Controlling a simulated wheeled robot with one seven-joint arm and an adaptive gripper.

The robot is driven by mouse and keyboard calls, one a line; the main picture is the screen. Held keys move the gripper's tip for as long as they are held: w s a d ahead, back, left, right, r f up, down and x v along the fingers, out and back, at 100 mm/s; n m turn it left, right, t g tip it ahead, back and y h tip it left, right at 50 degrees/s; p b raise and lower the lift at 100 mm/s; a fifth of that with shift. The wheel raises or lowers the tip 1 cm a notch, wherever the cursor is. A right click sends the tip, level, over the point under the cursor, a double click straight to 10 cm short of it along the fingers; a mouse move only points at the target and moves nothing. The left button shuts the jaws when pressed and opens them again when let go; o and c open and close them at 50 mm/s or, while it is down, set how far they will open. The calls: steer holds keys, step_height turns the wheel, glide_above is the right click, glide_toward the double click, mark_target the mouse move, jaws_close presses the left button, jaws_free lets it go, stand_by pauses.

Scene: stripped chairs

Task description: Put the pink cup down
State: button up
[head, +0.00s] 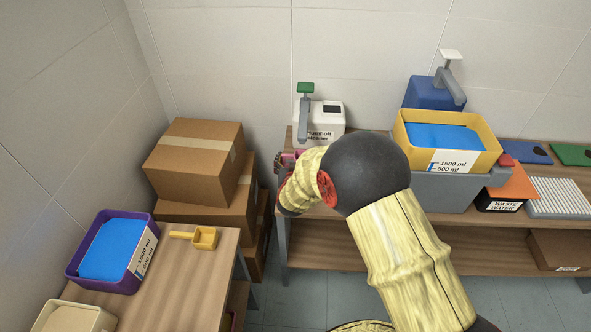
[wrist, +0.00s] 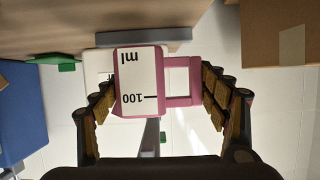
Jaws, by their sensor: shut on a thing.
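The pink cup (wrist: 139,84) is in the wrist view, with a white label reading 100 ml that shows upside down and a square pink handle on its right. My gripper (wrist: 160,92) is shut on it, one finger at the body's left side and the other at the handle's outer side. In the head view, a small part of my gripper (head: 284,165) shows at the left end of the wooden bench (head: 345,229), beside my arm. My arm hides most of the cup there.
A white dispenser (head: 326,128) with a green-topped lever stands at the bench's back left. A yellow bin (head: 484,160) stands right of it. Stacked cardboard boxes (head: 195,162) fill the corner. The left table (head: 190,275) holds a purple bin (head: 149,260) and yellow scoop (head: 205,238).

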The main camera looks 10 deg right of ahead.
steer(key=shift+w+f+b, duration=0.2)
steer(key=shift+f+b, duration=0.75)
steer(key=shift+f, duration=0.9)
steer(key=shift+f, duration=0.2)
steer(key=o, duration=1)
steer(key=shift+o, duration=0.6)
steer(key=shift+r, duration=0.1)
